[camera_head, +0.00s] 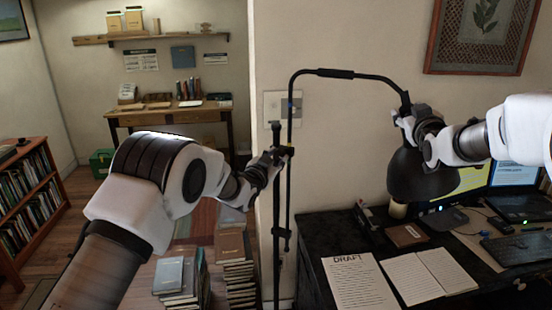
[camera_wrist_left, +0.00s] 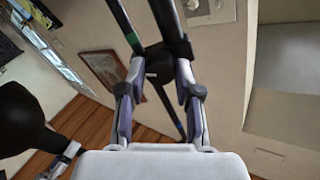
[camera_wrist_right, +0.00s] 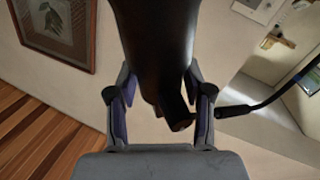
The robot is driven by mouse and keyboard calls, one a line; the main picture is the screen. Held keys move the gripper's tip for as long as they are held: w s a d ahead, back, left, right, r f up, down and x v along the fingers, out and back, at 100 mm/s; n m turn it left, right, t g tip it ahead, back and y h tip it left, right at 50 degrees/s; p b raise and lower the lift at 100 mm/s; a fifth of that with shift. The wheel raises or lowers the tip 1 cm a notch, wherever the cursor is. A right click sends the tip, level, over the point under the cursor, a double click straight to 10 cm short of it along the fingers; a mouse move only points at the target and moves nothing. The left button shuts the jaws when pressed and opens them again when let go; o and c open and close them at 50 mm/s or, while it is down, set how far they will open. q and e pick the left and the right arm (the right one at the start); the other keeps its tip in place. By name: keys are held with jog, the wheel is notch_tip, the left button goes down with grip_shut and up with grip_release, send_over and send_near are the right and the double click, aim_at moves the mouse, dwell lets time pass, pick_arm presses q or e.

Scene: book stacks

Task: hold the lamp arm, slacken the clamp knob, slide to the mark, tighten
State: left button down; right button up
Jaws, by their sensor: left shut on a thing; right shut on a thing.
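The black lamp has a bent arm (camera_head: 334,73) on a thin pole beside a second upright stand pole (camera_head: 277,220). A clamp (camera_head: 284,151) joins the poles. My left gripper (camera_head: 269,164) is shut at the clamp, on its dark knob (camera_wrist_left: 156,72), which the left wrist view shows between the fingers. A small coloured band shows on a pole above the clamp, green in the left wrist view (camera_wrist_left: 133,40). My right gripper (camera_head: 411,116) is shut on the lamp head's neck (camera_wrist_right: 174,108), just above the dark shade (camera_head: 418,176). The fingers hide part of the knob.
A black desk (camera_head: 310,237) with papers (camera_head: 358,285), a laptop (camera_head: 520,206) and a keyboard (camera_head: 520,247) lies below the lamp. Book stacks (camera_head: 180,281) stand on the floor left of the stand. A wall with a switch plate (camera_head: 272,104) is close behind the poles.

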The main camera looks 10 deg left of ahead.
pick_arm(q)
jog(key=n, duration=0.5)
jog(key=shift+r+n, duration=0.1)
jog(key=shift+n, duration=0.2)
jog(key=n, duration=0.4)
jog(key=shift+n, duration=0.3)
jog(key=n, duration=0.4)
jog(key=shift+d, duration=0.1)
jog(key=n, duration=0.5)
jog(key=shift+r, duration=0.1)
jog(key=shift+n, duration=0.3)
jog(key=c, duration=0.8)
grip_release()
